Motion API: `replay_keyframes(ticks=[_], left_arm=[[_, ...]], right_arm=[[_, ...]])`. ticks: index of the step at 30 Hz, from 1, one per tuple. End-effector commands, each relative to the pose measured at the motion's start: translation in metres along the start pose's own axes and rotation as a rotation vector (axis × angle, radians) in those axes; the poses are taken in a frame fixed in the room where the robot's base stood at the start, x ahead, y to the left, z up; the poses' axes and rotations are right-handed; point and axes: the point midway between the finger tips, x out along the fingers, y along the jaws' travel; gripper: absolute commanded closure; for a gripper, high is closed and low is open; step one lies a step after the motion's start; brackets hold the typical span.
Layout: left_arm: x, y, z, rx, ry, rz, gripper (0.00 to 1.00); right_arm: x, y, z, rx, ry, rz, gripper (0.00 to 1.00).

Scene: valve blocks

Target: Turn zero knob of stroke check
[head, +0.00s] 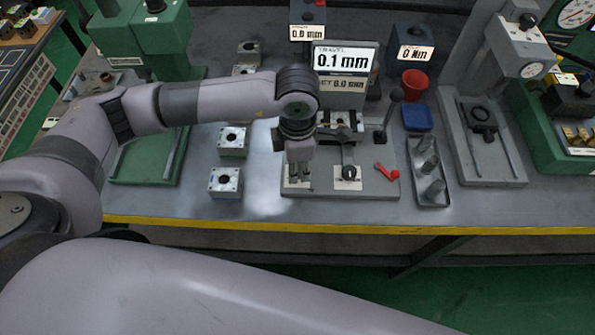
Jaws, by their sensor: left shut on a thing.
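My left gripper (298,178) points down over the front left of this plate. Its fingers are shut on the small zero knob, which they mostly hide, above a pale label plate. To its right a dark knob or lever (347,172) sits on another white plate, apart from the gripper. My right gripper is out of view.
A red handle (386,170) lies at the plate's right. Two valve blocks (225,182) (233,141) stand to the left. A metal tray (430,172) with cylinders, a blue box (417,117) and a red cup (414,83) are at the right.

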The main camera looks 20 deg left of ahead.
Motion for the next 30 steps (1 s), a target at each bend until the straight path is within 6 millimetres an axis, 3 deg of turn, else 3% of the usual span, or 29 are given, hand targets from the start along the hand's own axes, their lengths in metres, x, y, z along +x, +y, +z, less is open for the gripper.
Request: replay_keyframes(ticks=[1, 9, 27, 28, 30], left_arm=[[0.004, 0.001, 0.001, 0.029, -0.003, 0.003, 1.00], [0.002, 0.000, 0.000, 0.143, -0.001, 0.001, 1.00], [-0.001, 0.000, 0.000, 0.179, -0.001, 0.001, 1.00], [-0.001, 0.000, 0.000, 0.179, -0.001, 0.001, 0.72], [-0.001, 0.000, 0.000, 0.179, -0.001, 0.000, 0.68]], right_arm=[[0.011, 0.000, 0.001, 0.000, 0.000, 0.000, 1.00], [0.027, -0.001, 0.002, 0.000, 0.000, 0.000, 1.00], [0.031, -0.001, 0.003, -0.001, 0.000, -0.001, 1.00], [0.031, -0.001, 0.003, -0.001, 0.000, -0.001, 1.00], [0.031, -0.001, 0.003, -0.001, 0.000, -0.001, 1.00]])
